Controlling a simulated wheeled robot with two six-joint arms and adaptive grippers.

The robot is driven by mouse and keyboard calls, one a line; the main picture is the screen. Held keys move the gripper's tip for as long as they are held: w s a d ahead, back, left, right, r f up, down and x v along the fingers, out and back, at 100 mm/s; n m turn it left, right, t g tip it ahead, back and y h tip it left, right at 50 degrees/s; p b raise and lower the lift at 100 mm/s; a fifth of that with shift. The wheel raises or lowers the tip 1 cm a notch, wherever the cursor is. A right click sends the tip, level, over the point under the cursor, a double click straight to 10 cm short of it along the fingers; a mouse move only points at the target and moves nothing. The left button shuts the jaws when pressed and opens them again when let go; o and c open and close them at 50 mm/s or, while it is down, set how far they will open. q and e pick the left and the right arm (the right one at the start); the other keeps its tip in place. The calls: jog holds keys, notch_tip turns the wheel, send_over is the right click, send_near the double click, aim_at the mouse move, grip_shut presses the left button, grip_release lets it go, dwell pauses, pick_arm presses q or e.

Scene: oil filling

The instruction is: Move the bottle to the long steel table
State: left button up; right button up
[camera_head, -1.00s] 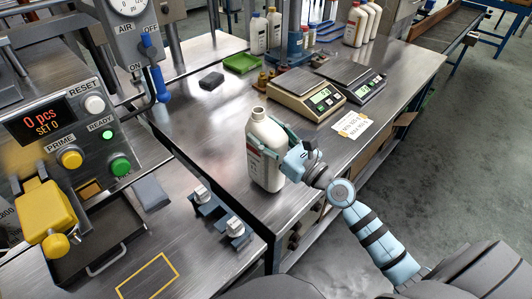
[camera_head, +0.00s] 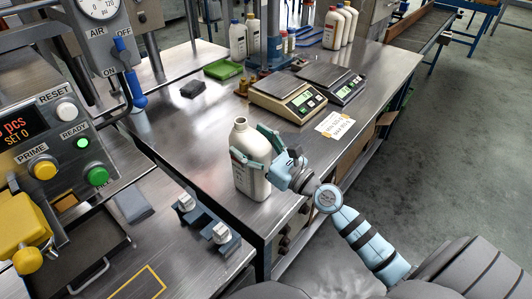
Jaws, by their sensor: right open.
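A white open-necked bottle (camera_head: 240,178) with a printed label stands upright near the front left corner of the long steel table (camera_head: 340,145). My left gripper is not in view.
Two scales (camera_head: 288,97) and a paper sign (camera_head: 334,125) lie to the bottle's right. A green tray (camera_head: 223,69), a dark block (camera_head: 194,89) and other bottles (camera_head: 334,28) stand farther back. The filling machine (camera_head: 60,140) and a small two-knob fixture (camera_head: 205,222) are at left.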

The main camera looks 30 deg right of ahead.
jog(key=b+v, duration=0.2)
jog(key=v, duration=0.1)
jog(key=b+v, duration=0.2)
jog(key=v, duration=0.2)
jog(key=b+v, duration=0.1)
jog(key=v, duration=0.2)
jog(key=shift+s+d+f+b, duration=0.15)
jog(key=shift+s+f+b, duration=0.1)
jog(key=shift+f+b, duration=0.15)
jog(key=shift+s+d+r, duration=0.1)
jog(key=shift+s+r, duration=0.15)
jog(key=shift+s, duration=0.35)
jog(key=shift+w+d, duration=0.1)
